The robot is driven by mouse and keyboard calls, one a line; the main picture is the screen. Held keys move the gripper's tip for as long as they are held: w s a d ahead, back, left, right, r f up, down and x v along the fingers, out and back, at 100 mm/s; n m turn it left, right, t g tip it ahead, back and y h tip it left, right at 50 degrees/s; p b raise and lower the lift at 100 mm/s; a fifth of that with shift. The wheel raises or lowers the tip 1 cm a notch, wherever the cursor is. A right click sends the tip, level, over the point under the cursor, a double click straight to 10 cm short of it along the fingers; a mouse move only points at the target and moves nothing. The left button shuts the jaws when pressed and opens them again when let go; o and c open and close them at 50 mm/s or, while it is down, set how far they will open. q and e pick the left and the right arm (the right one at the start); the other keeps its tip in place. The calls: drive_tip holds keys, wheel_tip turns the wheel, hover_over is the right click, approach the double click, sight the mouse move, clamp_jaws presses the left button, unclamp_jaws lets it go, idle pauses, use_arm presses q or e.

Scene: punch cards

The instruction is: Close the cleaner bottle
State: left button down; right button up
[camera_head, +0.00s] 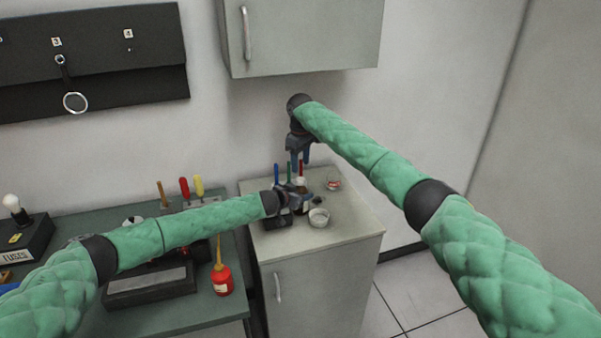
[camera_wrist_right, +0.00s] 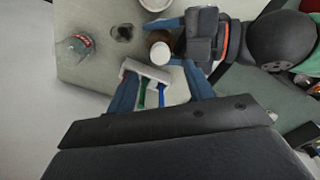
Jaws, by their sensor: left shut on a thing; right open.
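The brown cleaner bottle (camera_head: 300,205) stands on the cabinet top with a pale top; it also shows from above in the right wrist view (camera_wrist_right: 158,37). I cannot tell whether the pale round patch there is a cap or a bare part of the bottle. My left gripper (camera_head: 298,194) is shut around the bottle from the left and hides part of it. My right gripper (camera_head: 300,161) is open and empty, above and behind the bottle, fingers pointing down. A small dark object (camera_head: 318,200) lies right of the bottle; I cannot tell if it is a cap.
A white bowl (camera_head: 319,218) and a glass jar with red on it (camera_head: 333,184) stand right of the bottle. A wall cabinet (camera_head: 305,40) hangs above. The cabinet top's right front is clear.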

wheel_tip(320, 180, up, 6)
drive_tip(key=shift+f, duration=0.1)
idle(0.4)
use_arm(q)
drive_tip(key=c, duration=0.5)
unclamp_jaws()
drive_tip(key=shift+s+a+b, duration=0.4)
drive_tip(key=shift+s+a, duration=0.1)
drive_tip(key=shift+b+v, duration=1.2)
drive_tip(key=shift+v, duration=2)
use_arm(e)
drive_tip(key=shift+f, duration=1.55)
